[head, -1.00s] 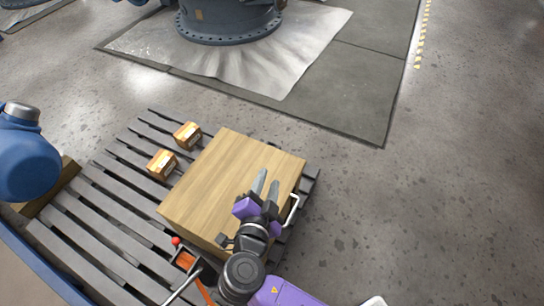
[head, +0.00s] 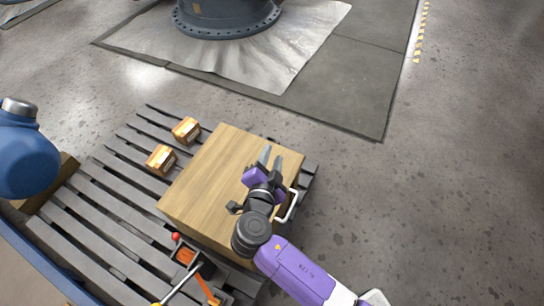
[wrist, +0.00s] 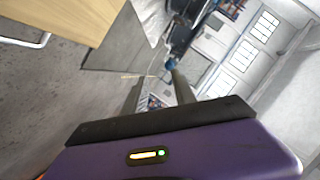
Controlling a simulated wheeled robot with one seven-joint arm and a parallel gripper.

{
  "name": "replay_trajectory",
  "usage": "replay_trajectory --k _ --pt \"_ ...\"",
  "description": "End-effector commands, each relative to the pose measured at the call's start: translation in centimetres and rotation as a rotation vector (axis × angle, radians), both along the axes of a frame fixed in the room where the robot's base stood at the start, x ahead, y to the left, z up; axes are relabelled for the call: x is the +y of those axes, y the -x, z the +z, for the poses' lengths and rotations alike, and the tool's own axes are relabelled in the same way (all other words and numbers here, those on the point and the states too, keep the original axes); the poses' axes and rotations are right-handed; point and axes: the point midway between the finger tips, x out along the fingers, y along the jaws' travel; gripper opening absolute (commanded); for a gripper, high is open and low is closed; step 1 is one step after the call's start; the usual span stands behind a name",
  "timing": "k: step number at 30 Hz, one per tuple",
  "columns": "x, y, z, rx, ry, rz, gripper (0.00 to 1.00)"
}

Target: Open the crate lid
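The wooden crate (head: 215,175) stands on a grey slatted pallet, its flat lid closed. A white bar handle (head: 288,207) sticks out from its right side. In the wrist view the crate's top (wrist: 75,18) shows at the upper left, with the white handle (wrist: 28,42) at the left edge. My gripper (head: 271,157) is above the crate's right part in the head view, fingers pointing away from me. The fingers (wrist: 157,92) are apart with nothing between them. I see no contact with the crate or handle.
Two small cardboard boxes (head: 186,130) (head: 161,158) sit on the pallet (head: 95,215) left of the crate. A blue rounded object (head: 25,160) stands at far left. Floor to the right is clear.

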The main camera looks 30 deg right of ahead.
Motion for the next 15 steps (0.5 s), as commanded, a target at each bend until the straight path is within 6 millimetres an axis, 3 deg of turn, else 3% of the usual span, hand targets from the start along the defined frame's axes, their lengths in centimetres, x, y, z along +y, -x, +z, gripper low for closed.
replay_trajectory --k 1,6,15 --pt "0.0 0.01 0.0 0.0 0.0 0.0 0.28" --pt "0.01 0.03 0.0 0.0 0.0 0.0 0.0" --pt "0.02 0.04 0.0 0.001 0.001 0.0 0.0"
